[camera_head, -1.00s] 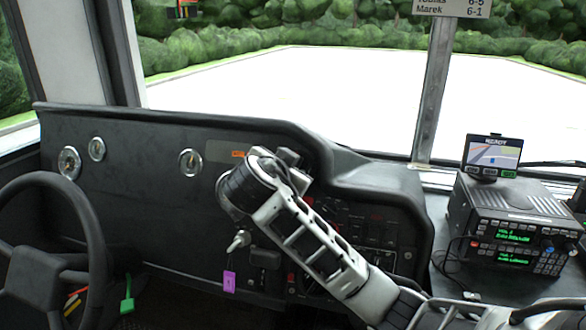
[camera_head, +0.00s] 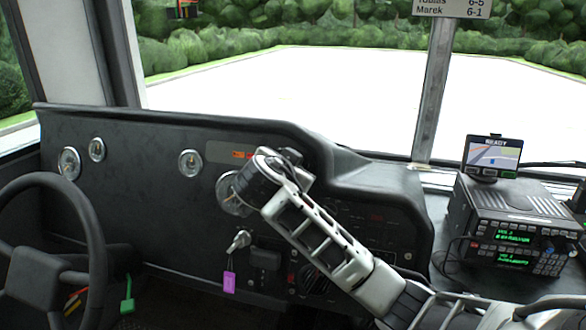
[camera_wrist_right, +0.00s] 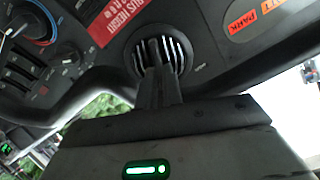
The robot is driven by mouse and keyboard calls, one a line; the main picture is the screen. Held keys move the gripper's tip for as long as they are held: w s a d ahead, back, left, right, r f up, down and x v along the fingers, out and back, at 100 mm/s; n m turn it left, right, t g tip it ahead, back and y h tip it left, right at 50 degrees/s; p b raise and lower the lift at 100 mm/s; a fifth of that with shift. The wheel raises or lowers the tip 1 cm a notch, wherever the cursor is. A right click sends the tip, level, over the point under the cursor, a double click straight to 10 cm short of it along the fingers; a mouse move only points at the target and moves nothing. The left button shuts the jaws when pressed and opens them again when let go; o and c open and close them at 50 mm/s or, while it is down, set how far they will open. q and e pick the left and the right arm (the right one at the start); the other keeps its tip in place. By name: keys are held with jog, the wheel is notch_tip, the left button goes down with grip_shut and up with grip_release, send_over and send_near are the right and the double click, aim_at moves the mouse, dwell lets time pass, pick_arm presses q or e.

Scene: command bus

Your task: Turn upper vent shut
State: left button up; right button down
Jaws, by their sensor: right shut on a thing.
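The round vent (camera_wrist_right: 175,55) with pale slats and a dark rim is at the top middle of the right wrist view. My right gripper (camera_wrist_right: 154,72) is shut at its middle, with the fingertips on a small central part that they mostly hide. In the head view my right arm comes in from the right and its wrist is against the dashboard. It hides the fingers and the vent there. My left gripper is not in view.
A large round dial (camera_head: 229,196) shows beside my right wrist. A key (camera_head: 238,241) with a purple tag (camera_head: 229,282) hangs below it. The steering wheel (camera_head: 92,215) is at the left. A radio unit (camera_head: 512,225) with a small screen (camera_head: 492,153) stands at the right.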

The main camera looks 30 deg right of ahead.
pick_arm(q)
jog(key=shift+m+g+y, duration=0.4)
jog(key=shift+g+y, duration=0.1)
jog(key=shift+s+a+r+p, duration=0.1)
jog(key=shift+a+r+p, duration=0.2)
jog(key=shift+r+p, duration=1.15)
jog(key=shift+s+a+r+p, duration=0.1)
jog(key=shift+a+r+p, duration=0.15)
jog(key=shift+p, duration=2.35)
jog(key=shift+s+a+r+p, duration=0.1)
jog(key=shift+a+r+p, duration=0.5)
jog(key=shift+p, duration=1.45)
pick_arm(e)
jog(key=shift+w+a+n, duration=0.15)
jog(key=shift+n, duration=2.75)
jog(key=shift+w+a+n, duration=0.1)
jog(key=shift+n, duration=2.8)
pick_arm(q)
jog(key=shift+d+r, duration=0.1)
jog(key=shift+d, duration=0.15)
pick_arm(e)
jog(key=c, duration=1.5)
grip_release()
jog(key=shift+c, duration=0.2)
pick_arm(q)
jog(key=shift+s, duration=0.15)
